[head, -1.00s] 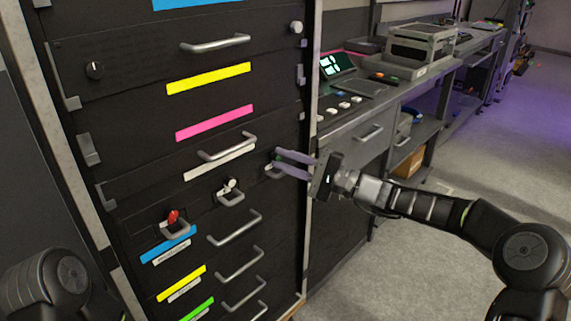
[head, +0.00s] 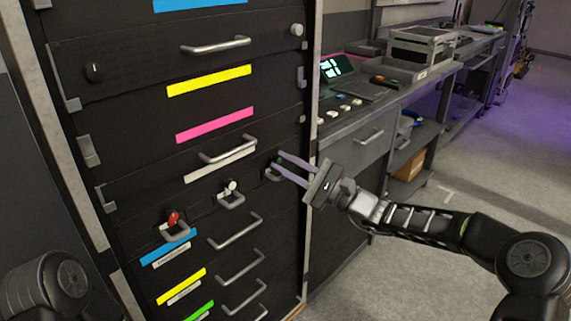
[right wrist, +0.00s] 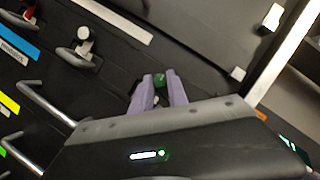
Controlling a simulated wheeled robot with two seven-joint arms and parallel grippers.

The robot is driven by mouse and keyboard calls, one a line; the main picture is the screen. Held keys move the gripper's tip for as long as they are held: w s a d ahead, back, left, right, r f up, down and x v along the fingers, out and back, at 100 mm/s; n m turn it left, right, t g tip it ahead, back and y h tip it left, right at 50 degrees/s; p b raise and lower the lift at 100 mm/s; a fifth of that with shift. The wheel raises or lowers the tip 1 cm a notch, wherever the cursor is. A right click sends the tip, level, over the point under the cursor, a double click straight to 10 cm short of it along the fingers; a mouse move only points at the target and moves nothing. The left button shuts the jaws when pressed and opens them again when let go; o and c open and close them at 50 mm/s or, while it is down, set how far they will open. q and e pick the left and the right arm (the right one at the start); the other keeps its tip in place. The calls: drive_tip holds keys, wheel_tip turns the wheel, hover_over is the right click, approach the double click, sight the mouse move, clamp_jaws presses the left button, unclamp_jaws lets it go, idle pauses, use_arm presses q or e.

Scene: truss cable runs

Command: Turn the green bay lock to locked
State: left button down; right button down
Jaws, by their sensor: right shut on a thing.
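The green bay lock (right wrist: 159,82) sits on the black cabinet front, right of the white lock and the red lock. My right gripper (head: 279,165) is shut on the green lock's knob, with a lilac finger on each side of it. In the right wrist view the two fingertips (right wrist: 158,85) flank the green knob. The fingers hide part of the lock, so its exact turn angle is hard to tell. My left gripper is out of view.
The white lock (head: 230,186) and the red lock (head: 173,217) sit to the left on the same cabinet, each by a grey loop. Several drawer handles (head: 235,231) stick out below.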

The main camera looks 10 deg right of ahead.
drive_tip(key=c, duration=1.3)
unclamp_jaws()
drive_tip(key=shift+d, duration=0.1)
drive_tip(key=v, duration=0.7)
drive_tip(key=shift+s+d+p, duration=0.25)
drive_tip(key=shift+p, duration=0.1)
drive_tip(key=shift+f, duration=0.15)
